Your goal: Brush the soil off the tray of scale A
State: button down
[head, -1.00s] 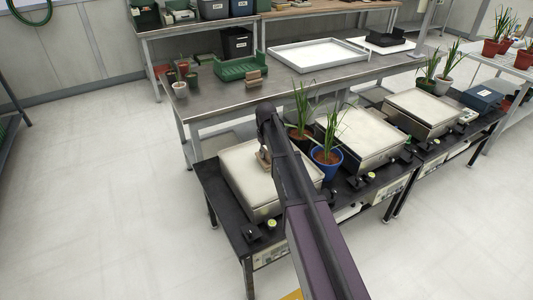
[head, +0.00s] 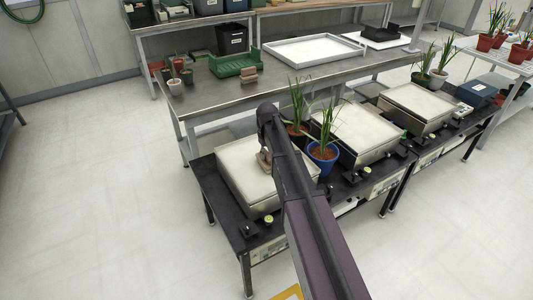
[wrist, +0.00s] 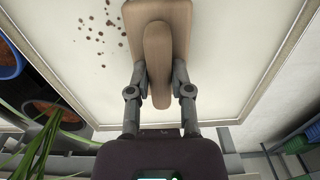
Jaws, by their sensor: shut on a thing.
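My gripper (wrist: 159,78) is shut on the handle of a wooden brush (wrist: 157,20) and points down over a pale scale tray (wrist: 238,50). In the head view the brush (head: 264,162) is at the tray of the leftmost scale (head: 237,160); I cannot read a letter on it. Brown soil crumbs (wrist: 97,28) lie on the tray left of the brush in the wrist view. The brush is over or on the tray; I cannot tell whether it touches. My arm hides part of the tray in the head view.
A blue pot with a plant (head: 322,160) and a dark pot with a plant (head: 298,133) stand right of this tray. Two more scales, a middle one (head: 355,130) and a far one (head: 418,105), stand further right. A steel bench (head: 215,98) is behind.

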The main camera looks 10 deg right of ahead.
jog(key=shift+s+d+f, duration=0.1)
jog(key=shift+s+d, duration=0.2)
jog(key=shift+s, duration=0.6)
jog(key=shift+s+d+f, duration=0.1)
jog(key=shift+s+d, duration=0.15)
jog(key=shift+s, duration=0.65)
jog(key=shift+s, duration=0.15)
jog(key=shift+s+d+r, duration=0.1)
jog(key=shift+s+d, duration=0.2)
jog(key=shift+s, duration=0.55)
jog(key=shift+s+d+r, duration=0.1)
jog(key=shift+s+d, duration=0.15)
jog(key=shift+s, duration=0.55)
jog(key=shift+w+d+f, duration=0.1)
jog(key=shift+d, duration=0.1)
jog(key=shift+w+d+f, duration=0.1)
jog(key=shift+w+d, duration=0.05)
jog(key=shift+d, duration=0.55)
